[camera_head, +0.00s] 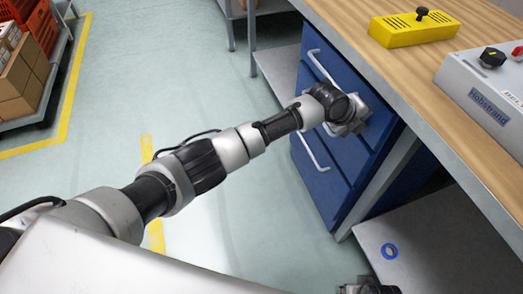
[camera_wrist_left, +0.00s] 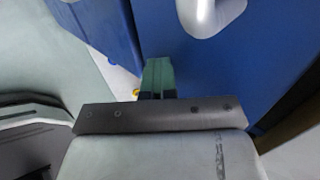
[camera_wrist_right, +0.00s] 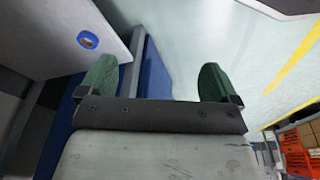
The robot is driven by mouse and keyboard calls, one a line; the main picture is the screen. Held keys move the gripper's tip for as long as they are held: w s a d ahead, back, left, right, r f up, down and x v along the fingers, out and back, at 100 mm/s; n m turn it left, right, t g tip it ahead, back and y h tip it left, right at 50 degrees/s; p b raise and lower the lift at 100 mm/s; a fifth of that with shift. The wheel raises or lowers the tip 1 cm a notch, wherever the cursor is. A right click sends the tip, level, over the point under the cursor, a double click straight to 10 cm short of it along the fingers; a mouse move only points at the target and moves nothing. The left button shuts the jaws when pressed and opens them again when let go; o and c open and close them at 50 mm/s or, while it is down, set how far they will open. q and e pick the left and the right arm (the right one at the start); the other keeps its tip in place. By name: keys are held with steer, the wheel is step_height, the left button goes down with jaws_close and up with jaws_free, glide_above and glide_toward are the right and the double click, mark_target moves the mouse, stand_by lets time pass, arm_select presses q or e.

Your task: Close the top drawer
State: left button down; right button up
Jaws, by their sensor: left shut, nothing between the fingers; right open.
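The blue drawer cabinet (camera_head: 325,185) stands under the wooden workbench. Its top drawer (camera_head: 341,82) has a pale bar handle (camera_head: 321,67); a lower drawer has another handle (camera_head: 314,153). I cannot tell how far the top drawer stands out. My left gripper (camera_head: 362,122) is at the right part of the drawer fronts, its fingertips hidden in the head view. In the left wrist view it is shut and empty (camera_wrist_left: 158,76), against or close to blue panels, with a pale handle (camera_wrist_left: 208,12) above. My right gripper (camera_wrist_right: 158,82) is open and empty, low beside the bench.
A yellow box with a black knob (camera_head: 413,28) and a grey control box (camera_head: 490,85) stand on the bench top (camera_head: 350,25). A blue ring (camera_head: 390,251) lies on a low grey shelf (camera_head: 430,235). A cart with cartons (camera_head: 20,85) stands far left. The floor between is clear.

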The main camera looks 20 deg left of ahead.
arm_select(q)
steer(key=shift+w+d+r, duration=0.1)
steer(key=shift+d+r, duration=0.05)
steer(key=shift+r, duration=0.05)
arm_select(e)
steer(key=shift+w+d+r, duration=0.1)
steer(key=shift+r, duration=0.2)
arm_select(q)
steer(key=shift+r, duration=0.15)
